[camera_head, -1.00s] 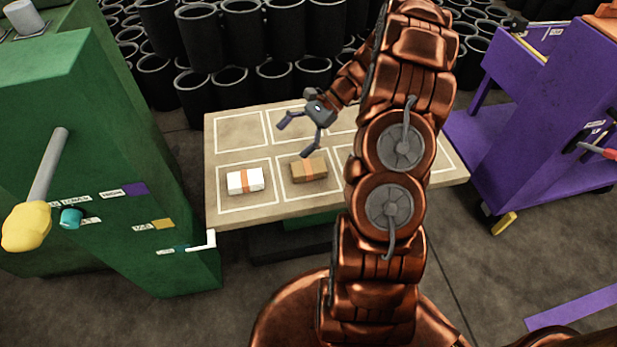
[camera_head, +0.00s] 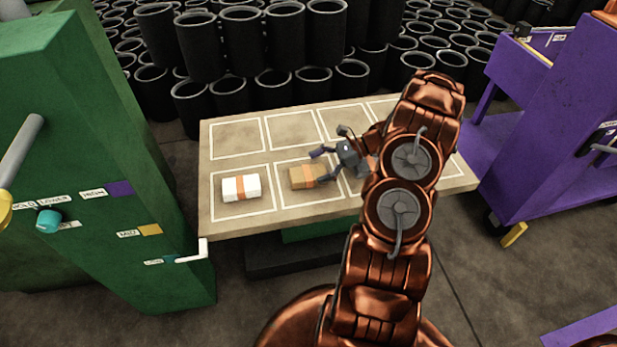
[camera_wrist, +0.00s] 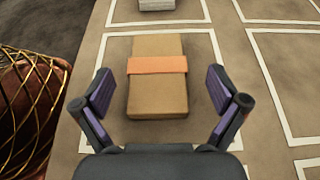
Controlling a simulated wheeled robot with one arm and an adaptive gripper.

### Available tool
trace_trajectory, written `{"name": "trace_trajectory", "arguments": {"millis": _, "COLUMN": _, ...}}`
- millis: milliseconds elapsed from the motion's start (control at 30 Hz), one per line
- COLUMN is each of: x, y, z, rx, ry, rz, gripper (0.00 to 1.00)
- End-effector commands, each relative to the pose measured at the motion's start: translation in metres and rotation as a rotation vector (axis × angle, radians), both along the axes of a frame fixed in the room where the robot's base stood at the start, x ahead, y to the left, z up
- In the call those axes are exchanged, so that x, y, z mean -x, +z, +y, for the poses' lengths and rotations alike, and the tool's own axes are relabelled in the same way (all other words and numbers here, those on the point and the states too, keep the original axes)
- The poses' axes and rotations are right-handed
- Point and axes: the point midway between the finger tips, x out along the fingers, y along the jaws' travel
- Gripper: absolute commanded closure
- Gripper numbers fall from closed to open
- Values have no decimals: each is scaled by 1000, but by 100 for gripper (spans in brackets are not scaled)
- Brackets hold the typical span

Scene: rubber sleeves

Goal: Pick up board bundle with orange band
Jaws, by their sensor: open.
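The board bundle (camera_head: 303,178) is a brown block with an orange band around its middle. It lies flat in a white-outlined square on the table. In the wrist view the bundle (camera_wrist: 157,95) lies ahead of and between the fingertips. My gripper (camera_head: 322,165) is beside the bundle's right end, low over the table. In the wrist view my gripper (camera_wrist: 160,90) is open, one finger on each side of the bundle, with gaps to both sides. Nothing is between the finger pads that I can see being touched.
A white block with an orange band (camera_head: 241,188) lies in the square to the left. The table (camera_head: 225,222) has other empty outlined squares. A green machine (camera_head: 110,190) stands left, a purple cart (camera_head: 570,130) right, and black sleeves (camera_head: 290,40) are stacked behind.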

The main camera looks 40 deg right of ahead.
Motion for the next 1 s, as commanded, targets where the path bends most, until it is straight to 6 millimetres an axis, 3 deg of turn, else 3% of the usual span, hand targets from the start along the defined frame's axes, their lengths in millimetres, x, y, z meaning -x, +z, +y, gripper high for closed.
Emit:
{"name": "trace_trajectory", "arguments": {"millis": 400, "x": -12, "y": -17, "z": 41, "rx": 3, "ry": 3, "rz": -1, "gripper": 3}}
{"name": "trace_trajectory", "arguments": {"millis": 700, "x": -14, "y": -17, "z": 44, "rx": 3, "ry": 0, "rz": -2, "gripper": 3}}
{"name": "trace_trajectory", "arguments": {"millis": 1000, "x": -14, "y": -17, "z": 44, "rx": 3, "ry": 1, "rz": -2, "gripper": 33}}
